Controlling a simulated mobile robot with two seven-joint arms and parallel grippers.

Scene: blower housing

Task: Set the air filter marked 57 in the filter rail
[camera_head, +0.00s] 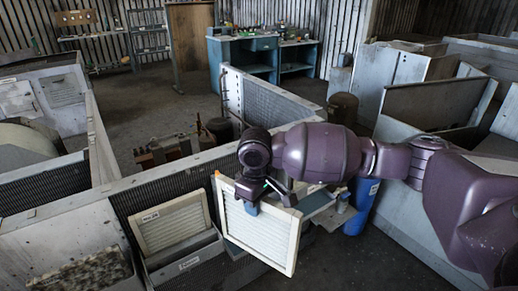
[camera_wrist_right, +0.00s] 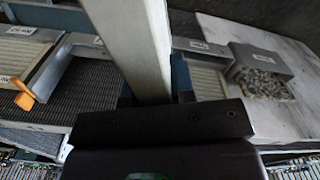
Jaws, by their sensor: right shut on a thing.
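My right gripper (camera_head: 262,194) is shut on the top edge of a white-framed pleated air filter (camera_head: 262,232). The filter hangs upright, slightly tilted, in front of the mesh-walled housing (camera_head: 120,200). In the right wrist view its pale frame edge (camera_wrist_right: 130,40) runs between the fingers of the right gripper (camera_wrist_right: 154,92). No number can be read on the held filter. A second cream-framed filter (camera_head: 172,224) with a small label leans in the housing, left of the held one and apart from it. I cannot tell which part is the filter rail. My left gripper is not in view.
A labelled grey bin (camera_head: 190,262) stands before the second filter. A grey box of gravel-like pieces (camera_wrist_right: 262,72) and an orange piece (camera_wrist_right: 27,94) show in the wrist view. A blue drum (camera_head: 361,205) stands right of the held filter. Dark floor lies at front right.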

